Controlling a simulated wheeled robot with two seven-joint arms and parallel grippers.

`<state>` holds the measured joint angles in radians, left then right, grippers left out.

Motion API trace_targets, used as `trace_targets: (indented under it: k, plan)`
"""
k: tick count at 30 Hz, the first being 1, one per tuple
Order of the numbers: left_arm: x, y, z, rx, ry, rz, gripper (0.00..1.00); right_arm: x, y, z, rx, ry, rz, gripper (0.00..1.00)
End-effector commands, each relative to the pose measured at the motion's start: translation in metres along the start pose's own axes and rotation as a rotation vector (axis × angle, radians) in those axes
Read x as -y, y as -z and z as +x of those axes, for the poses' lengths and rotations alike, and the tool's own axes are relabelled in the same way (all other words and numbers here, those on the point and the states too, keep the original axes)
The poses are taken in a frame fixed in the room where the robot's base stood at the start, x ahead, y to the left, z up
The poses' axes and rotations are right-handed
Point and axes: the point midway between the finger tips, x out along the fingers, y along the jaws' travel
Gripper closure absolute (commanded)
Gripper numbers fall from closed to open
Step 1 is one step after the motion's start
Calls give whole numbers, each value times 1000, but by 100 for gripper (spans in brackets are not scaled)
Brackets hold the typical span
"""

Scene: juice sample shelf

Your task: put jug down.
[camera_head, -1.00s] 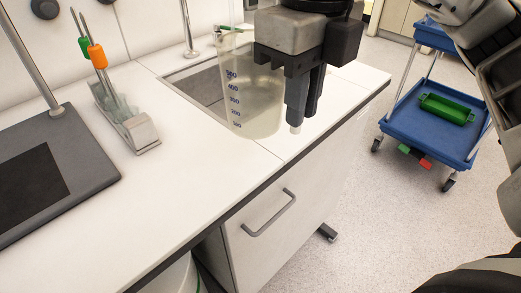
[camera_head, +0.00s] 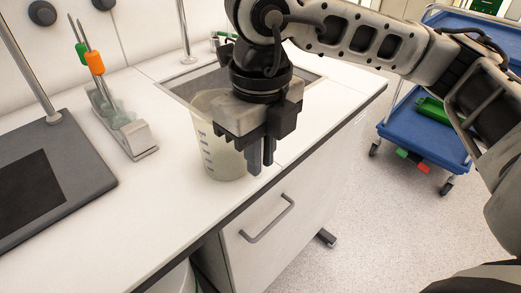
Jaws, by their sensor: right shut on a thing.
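The jug (camera_head: 221,160) is a clear measuring jug with blue scale marks and a pale, cloudy content. It is upright over the white countertop (camera_head: 150,205), near the front edge and in front of the sink. Whether its base touches the counter is hard to tell. My right gripper (camera_head: 258,160) is shut on the jug at its right side, and the gripper body hides the jug's upper right part. My left gripper is not in view.
A sink (camera_head: 178,88) lies behind the jug. A rack (camera_head: 133,133) with green- and orange-handled tools and a dark grey stand base (camera_head: 45,175) are at the left. A blue cart (camera_head: 425,135) with a green tray (camera_head: 432,108) stands at the right. Counter left of the jug is clear.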

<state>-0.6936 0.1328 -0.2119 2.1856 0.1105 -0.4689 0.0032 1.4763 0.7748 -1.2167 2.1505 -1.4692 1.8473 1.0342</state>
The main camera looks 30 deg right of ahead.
Motion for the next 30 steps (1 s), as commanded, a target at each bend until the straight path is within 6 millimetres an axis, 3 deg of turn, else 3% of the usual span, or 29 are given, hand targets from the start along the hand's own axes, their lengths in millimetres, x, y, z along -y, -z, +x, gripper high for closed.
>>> trace_targets:
  k: [4,5,7,20,30]
  plan:
    - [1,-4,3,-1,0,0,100,0,0,4,3,0,1,100]
    - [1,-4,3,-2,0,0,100,0,0,4,0,0,0,84]
    - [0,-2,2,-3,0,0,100,0,0,3,0,0,0,65]
    - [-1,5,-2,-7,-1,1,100,0,-1,-8,2,0,1,65]
    - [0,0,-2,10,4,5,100,0,-1,-79,5,0,0,65]
